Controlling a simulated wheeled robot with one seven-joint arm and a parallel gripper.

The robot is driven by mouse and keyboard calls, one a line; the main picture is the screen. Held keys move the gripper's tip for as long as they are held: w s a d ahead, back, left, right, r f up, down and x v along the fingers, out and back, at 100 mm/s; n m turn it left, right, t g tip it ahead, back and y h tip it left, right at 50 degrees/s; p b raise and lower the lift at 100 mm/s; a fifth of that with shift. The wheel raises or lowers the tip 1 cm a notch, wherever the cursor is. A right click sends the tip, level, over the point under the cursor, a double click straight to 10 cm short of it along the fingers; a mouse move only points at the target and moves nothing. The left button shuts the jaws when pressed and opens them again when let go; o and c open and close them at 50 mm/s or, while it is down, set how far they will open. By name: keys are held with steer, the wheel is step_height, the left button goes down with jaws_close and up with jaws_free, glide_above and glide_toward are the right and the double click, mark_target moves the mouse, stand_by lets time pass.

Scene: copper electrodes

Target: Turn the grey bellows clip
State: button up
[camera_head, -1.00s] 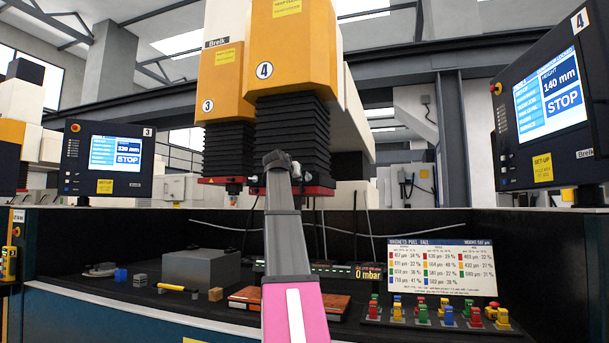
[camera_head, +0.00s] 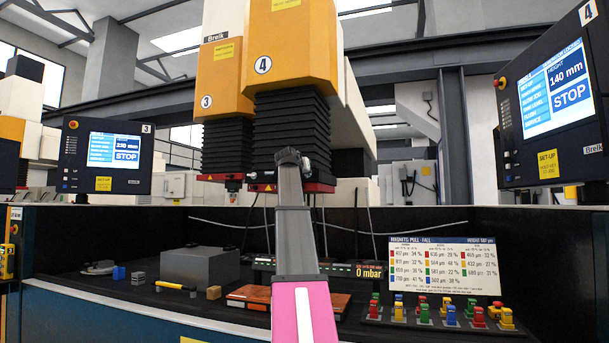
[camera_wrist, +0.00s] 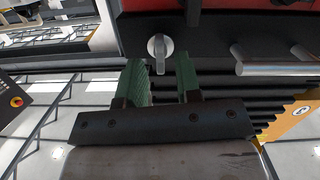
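The grey bellows clip (camera_wrist: 160,48) shows in the wrist view as a small rounded knob with a lever, on a dark plate. My gripper (camera_wrist: 162,70) has two green fingers set apart, with a clear gap between them. The clip appears just beyond the fingertips, roughly in line with the gap; I see no contact. In the head view the black bellows (camera_head: 290,112) hangs under the orange head marked 4 (camera_head: 290,45). I cannot clearly make out the clip in that view.
In the wrist view a metal cylinder (camera_wrist: 278,68) sticks out right of the clip. In the head view a red lower plate (camera_head: 318,187) lies behind my arm. Screens stand left (camera_head: 107,158) and right (camera_head: 550,95); a grey block (camera_head: 200,272) is below left.

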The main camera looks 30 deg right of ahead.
steer(key=shift+w+d, duration=0.25)
steer(key=shift+d, duration=0.05)
steer(key=shift+w+d+f, duration=0.15)
steer(key=shift+w+d, duration=0.1)
steer(key=shift+d, duration=0.1)
jaws_close()
